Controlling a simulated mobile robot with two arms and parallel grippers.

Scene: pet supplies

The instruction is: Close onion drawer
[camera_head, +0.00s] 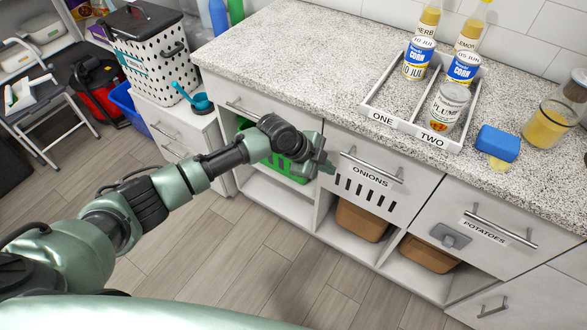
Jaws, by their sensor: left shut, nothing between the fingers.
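The onion drawer (350,196) is a white front with slots, a metal bar handle and the label "ONIONS", under the counter in the middle of the head view. Its front looks about in line with the cabinet; I cannot tell whether a small gap is left. My left gripper (328,168) is at the left edge of this front, fingers shut and empty. I cannot tell whether it touches the front. My left arm covers part of the cabinet left of the drawer. My right gripper is not in view.
The potatoes drawer (440,216) is to the right. Brown bins (362,222) sit in open shelves below; a green crate (298,176) is behind my arm. The floor is clear.

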